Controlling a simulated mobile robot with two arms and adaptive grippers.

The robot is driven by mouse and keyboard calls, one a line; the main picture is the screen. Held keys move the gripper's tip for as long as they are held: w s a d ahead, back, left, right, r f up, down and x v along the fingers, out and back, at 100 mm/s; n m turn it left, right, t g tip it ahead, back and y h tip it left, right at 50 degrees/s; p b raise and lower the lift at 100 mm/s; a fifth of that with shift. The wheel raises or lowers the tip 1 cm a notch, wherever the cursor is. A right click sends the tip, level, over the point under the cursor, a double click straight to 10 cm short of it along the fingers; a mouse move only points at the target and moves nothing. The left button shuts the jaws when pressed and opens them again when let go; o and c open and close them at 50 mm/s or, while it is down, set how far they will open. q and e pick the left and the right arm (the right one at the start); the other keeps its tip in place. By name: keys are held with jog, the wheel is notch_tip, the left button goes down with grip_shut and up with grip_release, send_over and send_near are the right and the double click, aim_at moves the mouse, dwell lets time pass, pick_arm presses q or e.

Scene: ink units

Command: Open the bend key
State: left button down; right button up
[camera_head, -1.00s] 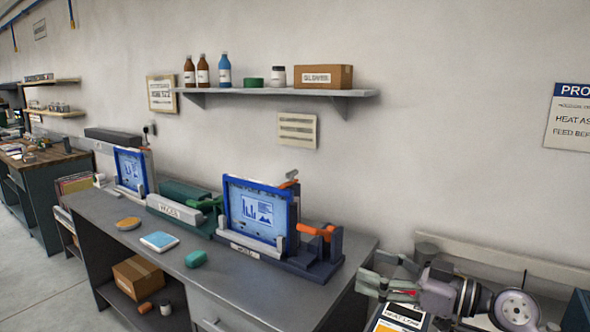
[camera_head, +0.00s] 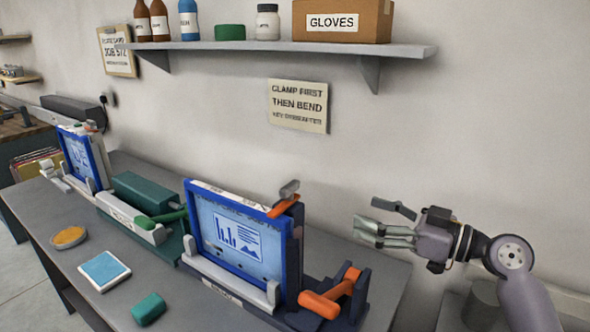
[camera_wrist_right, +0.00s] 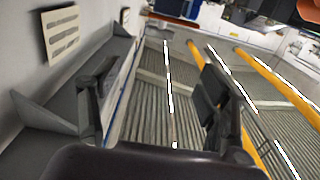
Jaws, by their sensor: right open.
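On the grey bench stands a front unit with a blue-framed screen (camera_head: 232,235). An orange lever with a grey end (camera_head: 284,206) sits at its top right corner. A second orange lever with a thick rounded handle (camera_head: 327,292) sits low at its right, on a dark base. No label shows which lever is the bend key. My right gripper (camera_head: 382,220) is in the air to the right of the unit, apart from both levers, pointing left. Its fingers are spread, with nothing held; they also show apart in the right wrist view (camera_wrist_right: 150,95). My left gripper is out of view.
A similar blue-framed unit (camera_head: 80,160) and a green device (camera_head: 150,195) stand further left. A shelf (camera_head: 290,48) with bottles and a GLOVES box (camera_head: 340,20) juts from the wall above. A sign reading "clamp first then bend" (camera_head: 297,105) hangs below it.

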jog(key=p, duration=0.7)
send_near(293, 188)
jog(key=x, duration=0.8)
jog(key=shift+w+r, duration=0.1)
jog(key=shift+r, duration=0.05)
jog(key=shift+w+a+p, duration=0.4)
jog(key=shift+a, duration=0.2)
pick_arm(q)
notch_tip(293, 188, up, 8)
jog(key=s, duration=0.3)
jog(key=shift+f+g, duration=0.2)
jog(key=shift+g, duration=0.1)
pick_arm(e)
jog(key=shift+c, duration=0.2)
jog(key=c, duration=1.6)
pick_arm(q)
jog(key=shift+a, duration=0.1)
pick_arm(e)
grip_shut()
